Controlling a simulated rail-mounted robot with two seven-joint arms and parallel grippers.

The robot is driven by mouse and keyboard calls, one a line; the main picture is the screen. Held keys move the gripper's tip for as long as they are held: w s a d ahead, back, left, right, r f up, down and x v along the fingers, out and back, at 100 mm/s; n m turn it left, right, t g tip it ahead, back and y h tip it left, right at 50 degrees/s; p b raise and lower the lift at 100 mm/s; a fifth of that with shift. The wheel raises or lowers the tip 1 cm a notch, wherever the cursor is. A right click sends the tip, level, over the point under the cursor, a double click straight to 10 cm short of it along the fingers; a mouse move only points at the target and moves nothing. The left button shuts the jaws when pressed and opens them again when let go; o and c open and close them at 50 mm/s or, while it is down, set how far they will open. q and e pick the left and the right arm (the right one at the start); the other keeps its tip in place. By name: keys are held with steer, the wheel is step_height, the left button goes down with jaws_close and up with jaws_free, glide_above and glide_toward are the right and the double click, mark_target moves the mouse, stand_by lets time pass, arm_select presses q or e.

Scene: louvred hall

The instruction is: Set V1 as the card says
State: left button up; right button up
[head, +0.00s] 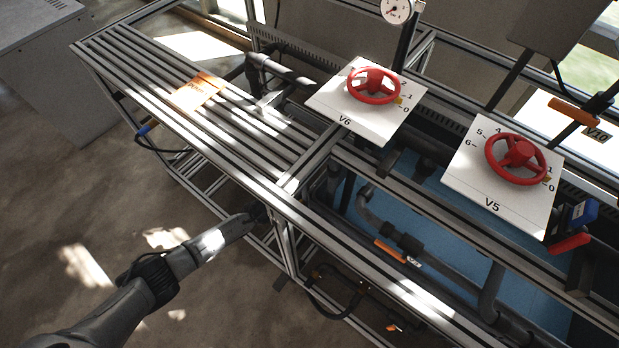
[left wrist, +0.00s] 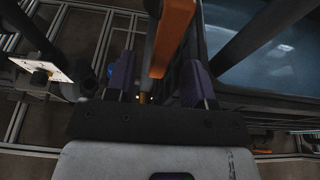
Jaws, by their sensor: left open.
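No label V1 is readable in either view. An orange card (head: 197,92) lies on the slatted bench; its writing is too small to read. My left gripper (head: 262,212) is at the bench frame's near side in the head view, small and dark there. In the left wrist view my left gripper (left wrist: 156,88) has its two purple fingers apart. An orange lever (left wrist: 174,38) reaches down toward the gap between them; I cannot tell if it touches either finger. My right gripper is in neither view.
Red handwheels V6 (head: 373,86) and V5 (head: 516,158) stand on white numbered plates. An orange handle (head: 574,112) is by the V10 tag. Another orange handle (head: 390,251) sits on lower pipework. A red lever (head: 569,244) is at right. Open floor lies left.

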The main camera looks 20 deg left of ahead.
arm_select(q)
steer(key=v, duration=0.1)
steer(key=p+v, duration=0.1)
steer(key=v, duration=0.3)
steer(key=shift+s+f, duration=0.15)
steer(key=shift+f, duration=0.25)
steer(key=shift+p, duration=0.3)
